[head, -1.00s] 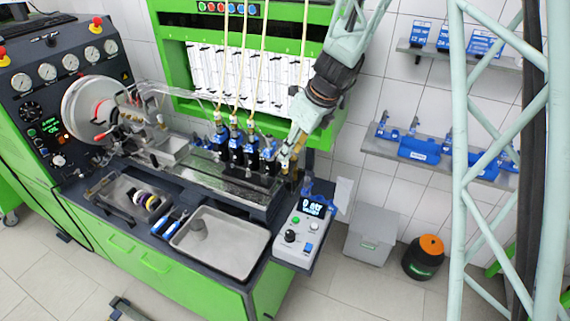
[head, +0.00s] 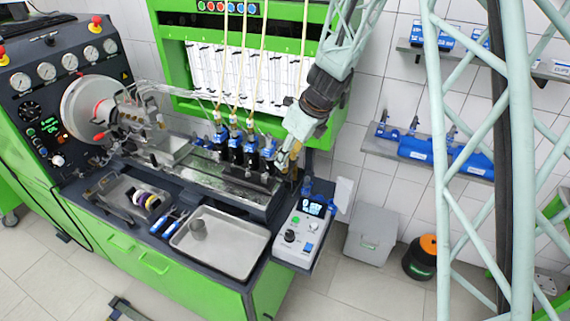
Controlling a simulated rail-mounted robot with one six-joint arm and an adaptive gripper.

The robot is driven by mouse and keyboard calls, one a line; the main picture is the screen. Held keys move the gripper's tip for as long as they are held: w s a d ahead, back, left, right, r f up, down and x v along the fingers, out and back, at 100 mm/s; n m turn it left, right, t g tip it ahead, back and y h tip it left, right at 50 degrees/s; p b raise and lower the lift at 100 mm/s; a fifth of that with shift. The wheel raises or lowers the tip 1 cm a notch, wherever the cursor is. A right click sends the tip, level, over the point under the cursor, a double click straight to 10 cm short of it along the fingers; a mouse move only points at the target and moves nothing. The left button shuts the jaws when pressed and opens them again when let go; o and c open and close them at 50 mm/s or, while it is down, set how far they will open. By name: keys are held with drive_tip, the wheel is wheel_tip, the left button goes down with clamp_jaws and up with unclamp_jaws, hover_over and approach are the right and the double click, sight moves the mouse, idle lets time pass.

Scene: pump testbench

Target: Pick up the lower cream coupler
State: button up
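My gripper (head: 286,162) points down at the right end of the row of blue-and-black injectors (head: 251,155) on the bench. Its fingertips are small and lie close beside the last injector. I cannot tell whether they are open or shut, or whether they touch anything. Thin cream hoses (head: 243,65) run down to small pale fittings (head: 250,123) on top of the injectors. I cannot make out which piece is the lower cream coupler; it may be hidden by my gripper or too small to tell.
A control box (head: 301,236) with a lit display stands at the bench's right end. Shelves (head: 428,157) with blue parts hang on the right wall. A grey bin (head: 370,233) stands below.

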drive_tip(key=shift+x, duration=1.3)
drive_tip(key=c, duration=0.8)
drive_tip(key=shift+c, duration=0.2)
